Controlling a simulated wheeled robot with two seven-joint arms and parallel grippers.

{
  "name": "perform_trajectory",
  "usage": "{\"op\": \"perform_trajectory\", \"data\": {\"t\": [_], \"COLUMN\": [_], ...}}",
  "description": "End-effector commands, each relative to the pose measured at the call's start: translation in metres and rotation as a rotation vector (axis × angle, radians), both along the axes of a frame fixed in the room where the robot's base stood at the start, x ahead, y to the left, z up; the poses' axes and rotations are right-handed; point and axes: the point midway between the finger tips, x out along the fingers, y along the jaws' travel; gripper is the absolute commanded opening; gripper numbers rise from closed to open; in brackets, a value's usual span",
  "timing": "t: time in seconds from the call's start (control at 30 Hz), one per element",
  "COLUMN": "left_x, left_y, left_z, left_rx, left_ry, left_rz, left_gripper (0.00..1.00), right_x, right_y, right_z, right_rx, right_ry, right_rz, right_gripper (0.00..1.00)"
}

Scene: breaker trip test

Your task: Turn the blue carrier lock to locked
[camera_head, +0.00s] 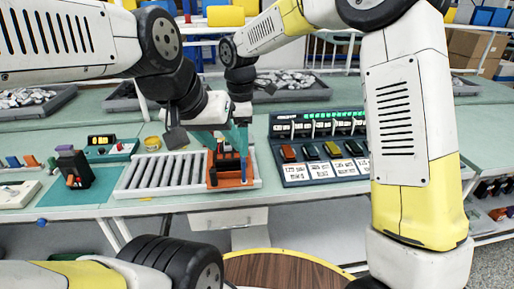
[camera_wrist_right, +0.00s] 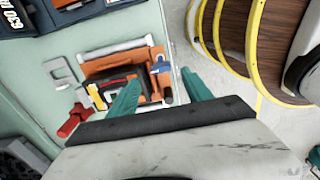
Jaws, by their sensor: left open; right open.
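The orange carrier (camera_head: 214,183) sits at the right end of the roller conveyor with a black breaker on it. It also shows in the right wrist view (camera_wrist_right: 102,68). The small blue carrier lock (camera_wrist_right: 161,68) is at the carrier's near right corner. In the head view it is a thin blue upright (camera_head: 243,166). Its setting is too small to read. My right gripper (camera_wrist_right: 163,88) is open, its teal fingers apart, with the lock ahead between them. I cannot tell if they touch it.
The grey roller conveyor (camera_head: 160,174) runs left of the carrier. A dark blue test panel (camera_head: 318,148) with green lights and several breakers stands to the right. A teal mat (camera_head: 82,193) with a dark device lies left. Grey parts trays stand behind.

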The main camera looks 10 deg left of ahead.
Motion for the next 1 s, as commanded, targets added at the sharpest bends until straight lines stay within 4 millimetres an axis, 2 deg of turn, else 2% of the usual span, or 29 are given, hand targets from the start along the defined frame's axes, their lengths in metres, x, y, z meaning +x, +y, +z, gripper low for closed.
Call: {"op": "perform_trajectory", "data": {"t": [0.1,0.3,0.43,0.7,1.0], "left_x": [0.0,0.0,0.0,0.0,0.0], "left_y": [0.0,0.0,0.0,0.0,0.0], "left_z": [0.0,0.0,0.0,0.0,0.0], "left_rx": [0.0,0.0,0.0,0.0,0.0], "left_ry": [0.0,0.0,0.0,0.0,0.0], "left_rz": [0.0,0.0,0.0,0.0,0.0], "left_gripper": [0.42,0.42,0.42,0.42,0.42], "right_x": [-0.001,-0.001,-0.001,0.0,0.0], "right_y": [0.0,0.0,0.0,0.0,-0.001], "right_z": [-0.022,-0.048,-0.056,-0.057,-0.057], "right_rx": [-0.002,-0.001,0.001,0.001,0.001], "right_ry": [0.004,0.003,0.001,0.0,0.0], "right_rz": [0.0,-0.003,-0.003,-0.004,-0.004], "right_gripper": [0.58,0.58,0.58,0.58,0.0]}}
